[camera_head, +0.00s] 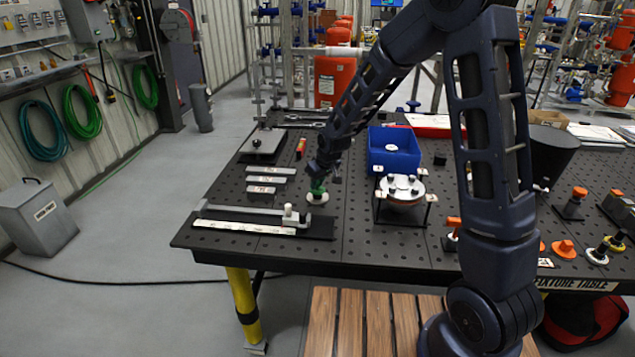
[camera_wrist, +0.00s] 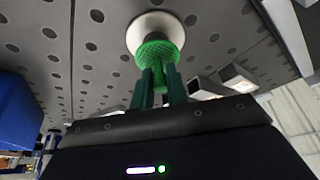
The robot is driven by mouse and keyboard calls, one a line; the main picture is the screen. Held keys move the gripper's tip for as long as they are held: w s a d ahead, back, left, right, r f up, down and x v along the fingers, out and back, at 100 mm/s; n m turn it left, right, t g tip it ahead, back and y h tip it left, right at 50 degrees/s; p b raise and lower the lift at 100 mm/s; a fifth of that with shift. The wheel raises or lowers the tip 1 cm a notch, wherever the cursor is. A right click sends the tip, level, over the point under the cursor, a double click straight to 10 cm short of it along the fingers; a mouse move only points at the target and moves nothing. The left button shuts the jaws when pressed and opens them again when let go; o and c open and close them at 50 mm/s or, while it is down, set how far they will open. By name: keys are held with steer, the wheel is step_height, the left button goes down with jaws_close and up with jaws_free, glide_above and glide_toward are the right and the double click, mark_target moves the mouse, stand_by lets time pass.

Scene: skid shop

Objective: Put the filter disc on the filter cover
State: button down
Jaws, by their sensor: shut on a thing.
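My gripper (camera_head: 317,186) is over the left half of the dark fixture table, pointing down. It is shut on a green ridged knob (camera_wrist: 160,49), whose sides lie between the fingers. A white round disc (camera_wrist: 150,25) sits directly beneath the knob and also shows in the head view (camera_head: 317,199); it looks like the filter disc with the knob as its grip. I cannot tell whether it touches the table. To the right, a round pale metal plate (camera_head: 402,184) with several small knobs rests on a black stand; it may be the filter cover, but no label shows.
A blue bin (camera_head: 394,150) stands behind the round plate. A long metal caliper-like tool (camera_head: 252,213) lies on a dark board at front left, with labelled blocks (camera_head: 266,180) behind it. Orange-knobbed parts (camera_head: 564,249) stand at right. Perforated tabletop is clear between disc and stand.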

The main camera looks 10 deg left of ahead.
steer(key=shift+f, duration=0.1)
steer(key=c, duration=1.4)
jaws_free()
steer(key=v, duration=1.2)
steer(key=s+d+r+m, duration=0.1)
steer(key=d+r+m, duration=0.1)
steer(key=d+r, duration=0.6)
steer(key=s+d+r+m+h, duration=0.1)
steer(key=s+d+r+m, duration=0.1)
steer(key=s+d, duration=0.5)
steer(key=s+d+r+m+t+h, duration=0.1)
steer(key=s+d+r+m, duration=0.1)
steer(key=s+d, duration=0.5)
steer(key=s+d+r+m+h, duration=0.1)
steer(key=s+d, duration=0.5)
steer(key=d, duration=0.7)
steer(key=shift+s+d+r+m, duration=0.35)
steer(key=shift+s+r+m, duration=0.1)
steer(key=shift+m, duration=0.55)
